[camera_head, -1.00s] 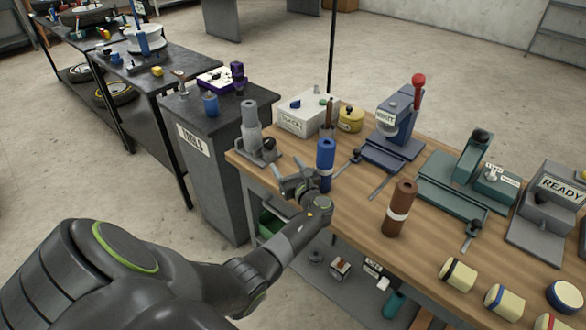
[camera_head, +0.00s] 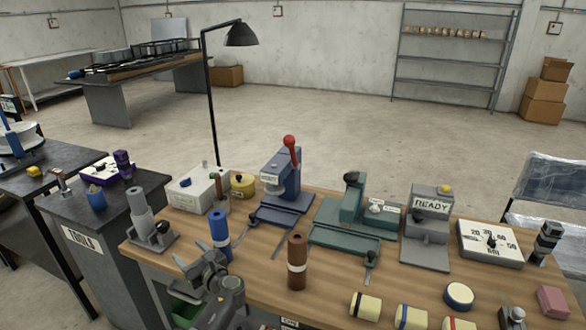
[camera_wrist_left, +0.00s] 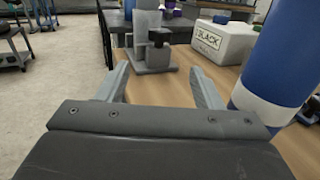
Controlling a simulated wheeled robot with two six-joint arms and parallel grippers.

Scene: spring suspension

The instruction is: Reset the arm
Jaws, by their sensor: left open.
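My left gripper (camera_head: 200,266) is open and empty at the left front edge of the wooden bench (camera_head: 262,296). In the left wrist view its two fingers (camera_wrist_left: 157,86) stand apart with nothing between them. A blue cylinder with a white band (camera_head: 220,232) stands upright just beyond and right of the gripper in the head view. The same cylinder (camera_wrist_left: 288,55) is close on the right in the left wrist view, beside the right finger. A grey stand with an upright grey cylinder (camera_head: 146,218) is ahead and left. My right gripper is not in view.
A brown cylinder (camera_head: 297,262) stands right of the blue one. Behind are a white box (camera_head: 196,188), a blue press with a red knob (camera_head: 283,190) and a green fixture (camera_head: 350,225). Several cream cylinders (camera_head: 411,317) lie along the front edge. Open floor lies behind the bench.

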